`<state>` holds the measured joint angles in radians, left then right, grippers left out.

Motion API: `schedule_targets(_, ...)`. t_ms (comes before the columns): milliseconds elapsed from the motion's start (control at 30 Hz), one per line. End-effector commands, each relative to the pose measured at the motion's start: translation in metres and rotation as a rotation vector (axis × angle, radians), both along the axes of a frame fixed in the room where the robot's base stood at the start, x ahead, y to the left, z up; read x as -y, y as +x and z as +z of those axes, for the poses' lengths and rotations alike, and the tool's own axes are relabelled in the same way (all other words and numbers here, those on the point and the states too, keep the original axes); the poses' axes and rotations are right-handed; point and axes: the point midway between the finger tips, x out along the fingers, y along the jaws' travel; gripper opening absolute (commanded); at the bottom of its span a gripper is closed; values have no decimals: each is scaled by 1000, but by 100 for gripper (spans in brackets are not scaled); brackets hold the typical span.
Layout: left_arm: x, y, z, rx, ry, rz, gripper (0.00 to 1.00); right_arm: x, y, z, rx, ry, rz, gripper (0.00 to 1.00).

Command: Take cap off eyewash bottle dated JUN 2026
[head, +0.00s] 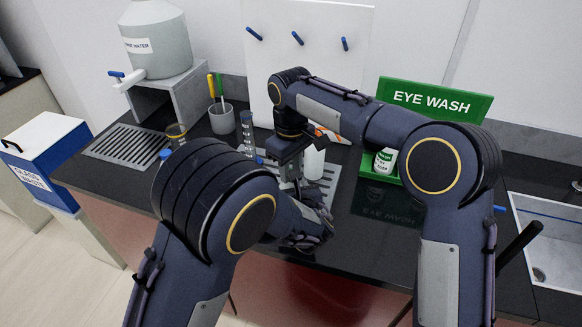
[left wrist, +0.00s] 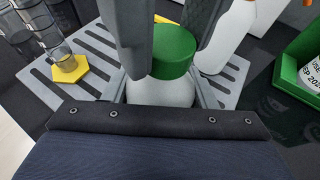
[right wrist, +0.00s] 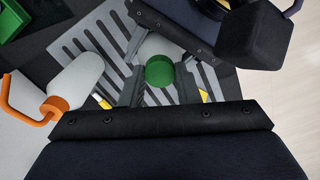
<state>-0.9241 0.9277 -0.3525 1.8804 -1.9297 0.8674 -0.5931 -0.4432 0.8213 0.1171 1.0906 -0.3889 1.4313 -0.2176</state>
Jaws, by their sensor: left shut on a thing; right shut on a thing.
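The eyewash bottle is a white bottle (left wrist: 160,90) with a green cap (left wrist: 175,52). It stands upright over the grey slotted rack; its date label is hidden from me. My left gripper (head: 303,226) is shut on the bottle's body from the side, below the cap. My right gripper (head: 290,180) comes down from above and is shut on the green cap, which also shows between its fingers in the right wrist view (right wrist: 160,70). The cap sits on the bottle top. In the head view my grippers hide most of the bottle.
A white squeeze bottle with an orange spout (right wrist: 75,80) stands close beside my grippers. A second eyewash bottle (head: 385,160) sits in the green EYE WASH holder (head: 436,100). A glass cylinder with a yellow base (left wrist: 67,72) is close by. A sink (head: 550,245) is at right.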

Motion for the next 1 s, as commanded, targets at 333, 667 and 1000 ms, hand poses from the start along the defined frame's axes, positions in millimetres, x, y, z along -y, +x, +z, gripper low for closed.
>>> schedule_targets(333,-1,0,0,0,-1,3,0,1,1,1,2,0,638,2)
schedule_targets(667,0,0,0,1,0,1,0,1,1,1,3,-2,654,2)
schedule_targets(1000,0,0,0,1,1,1,0,1,1,1,2,-1,652,2)
